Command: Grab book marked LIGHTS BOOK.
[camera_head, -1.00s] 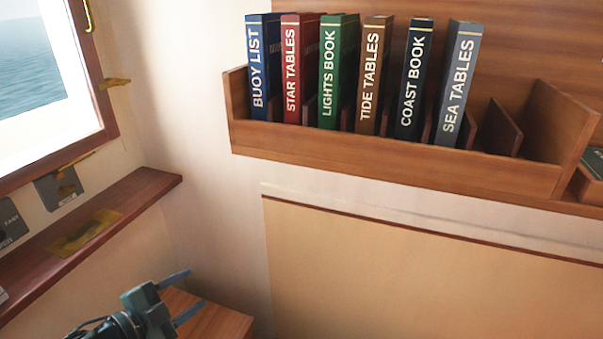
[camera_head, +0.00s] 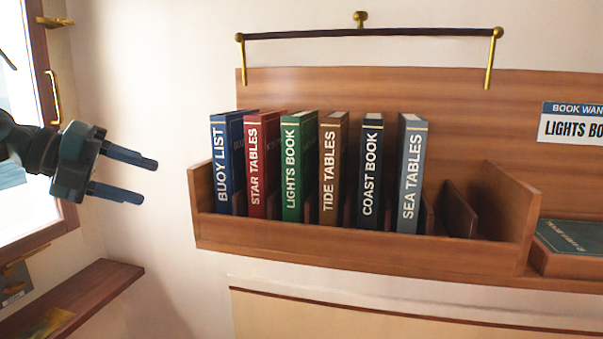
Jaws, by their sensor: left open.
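The green book marked LIGHTS BOOK (camera_head: 291,165) stands upright in the wooden wall rack (camera_head: 350,248), third from the left. It is between the red STAR TABLES book (camera_head: 255,165) and the brown TIDE TABLES book (camera_head: 328,170). Its lower end is hidden behind the rack's front board. My left gripper (camera_head: 145,177) is open and empty, its fingers pointing right. In the picture it is left of the rack, at about the height of the books, and apart from them. My right gripper is not in view.
The blue BUOY LIST book (camera_head: 222,165) stands at the rack's left end. COAST BOOK (camera_head: 370,170) and SEA TABLES (camera_head: 411,175) stand further right, then empty slots. A dark rail (camera_head: 370,33) hangs above. A sign (camera_head: 572,125) reads "BOOK WAN..., LIGHTS BO...". A ledge (camera_head: 75,295) juts out lower left.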

